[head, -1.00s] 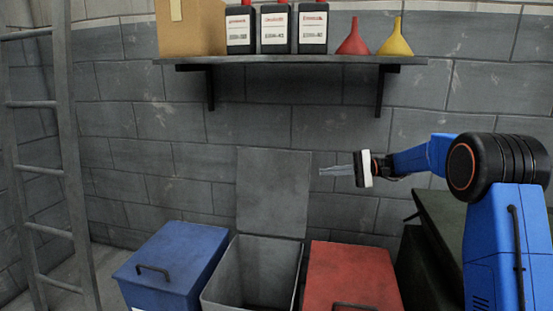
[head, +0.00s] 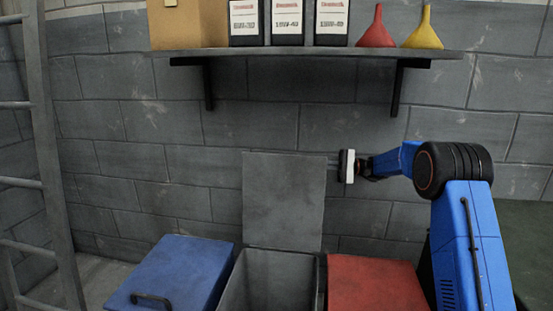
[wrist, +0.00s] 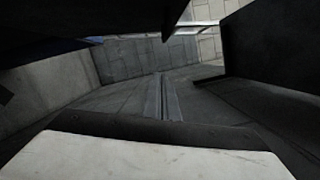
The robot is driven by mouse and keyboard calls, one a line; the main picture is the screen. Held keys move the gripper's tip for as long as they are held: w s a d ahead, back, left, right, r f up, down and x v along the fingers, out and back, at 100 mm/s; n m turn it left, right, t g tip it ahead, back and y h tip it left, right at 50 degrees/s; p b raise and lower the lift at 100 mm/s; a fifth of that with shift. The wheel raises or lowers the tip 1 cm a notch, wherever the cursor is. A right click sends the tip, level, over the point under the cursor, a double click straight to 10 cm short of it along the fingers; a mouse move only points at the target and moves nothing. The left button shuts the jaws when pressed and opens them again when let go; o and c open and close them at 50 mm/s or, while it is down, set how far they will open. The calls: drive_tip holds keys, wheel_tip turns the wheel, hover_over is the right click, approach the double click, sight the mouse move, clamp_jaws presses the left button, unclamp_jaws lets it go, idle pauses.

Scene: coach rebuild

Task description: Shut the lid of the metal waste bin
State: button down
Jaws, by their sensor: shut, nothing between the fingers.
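The metal waste bin (head: 235,285) is grey and open, standing between a blue and a red bin in the head view. Its flat grey lid (head: 284,200) stands upright at the back edge, near the wall. My gripper (head: 333,160) is at the lid's upper right edge, pointing left. Its fingertips are hidden, apparently behind the lid. In the wrist view, the two fingers of my gripper (wrist: 158,90) lie together, shut and empty. I cannot tell whether they touch the lid.
The blue bin (head: 178,270) is left of the metal bin and the red bin (head: 375,285) is right, both closed. A wall shelf (head: 310,53) above carries a box, bottles and two funnels. A ladder (head: 50,160) stands at left. The block wall is close behind.

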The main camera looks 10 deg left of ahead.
drive_tip(key=s+a+r, duration=0.2)
drive_tip(key=s+a, duration=0.3)
drive_tip(key=a, duration=0.6)
drive_tip(key=shift+r, duration=0.15)
idle(0.4)
